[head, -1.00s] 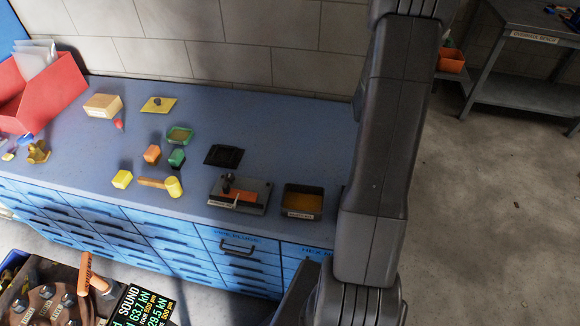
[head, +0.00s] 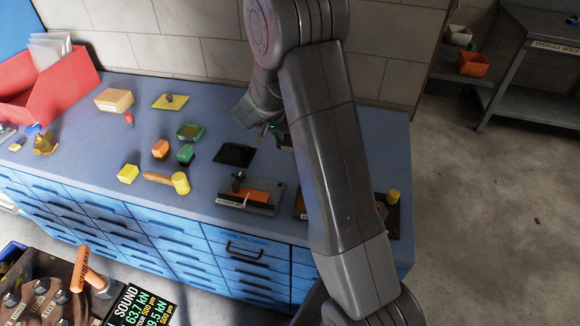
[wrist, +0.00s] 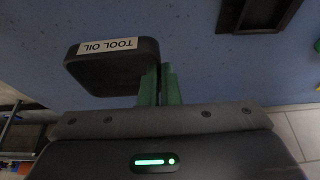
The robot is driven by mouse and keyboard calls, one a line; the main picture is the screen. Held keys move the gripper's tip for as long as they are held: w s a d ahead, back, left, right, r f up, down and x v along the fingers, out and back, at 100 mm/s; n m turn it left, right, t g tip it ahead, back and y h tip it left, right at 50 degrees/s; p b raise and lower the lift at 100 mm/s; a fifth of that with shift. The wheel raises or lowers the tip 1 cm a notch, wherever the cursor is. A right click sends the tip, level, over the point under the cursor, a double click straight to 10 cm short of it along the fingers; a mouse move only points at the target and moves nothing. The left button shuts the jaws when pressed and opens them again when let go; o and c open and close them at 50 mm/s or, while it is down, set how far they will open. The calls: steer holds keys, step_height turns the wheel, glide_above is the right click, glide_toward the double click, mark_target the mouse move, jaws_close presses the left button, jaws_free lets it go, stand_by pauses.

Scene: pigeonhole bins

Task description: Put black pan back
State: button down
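The black pan (wrist: 112,72), with a white TOOL OIL label, is in the wrist view. My gripper's green fingers (wrist: 160,74) are close together on the pan's right end and look shut on its wall. The pan looks raised above the blue worktop. In the head view my gripper (head: 270,128) is behind the black square frame (head: 233,154), to its right; a dark bit of the pan (head: 284,141) shows beside my arm, which hides the rest. The frame also shows empty in the wrist view (wrist: 260,14).
A grey block with an orange part (head: 250,194) is near the front edge. A dark tray (head: 392,216) with a yellow item is right of my arm. A yellow mallet (head: 180,183), small blocks and a red bin (head: 60,90) are left. My arm covers another tray.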

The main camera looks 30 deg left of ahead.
step_height(320, 180, down, 10)
steer(key=shift+r, duration=0.2)
steer(key=shift+f, duration=0.25)
steer(key=c, duration=1.6)
jaws_free()
steer(key=shift+r, duration=0.1)
steer(key=shift+c, duration=0.2)
steer(key=shift+r, duration=0.1)
steer(key=shift+r, duration=0.2)
steer(key=v, duration=1.1)
steer(key=shift+r, duration=0.35)
steer(key=shift+s, duration=0.15)
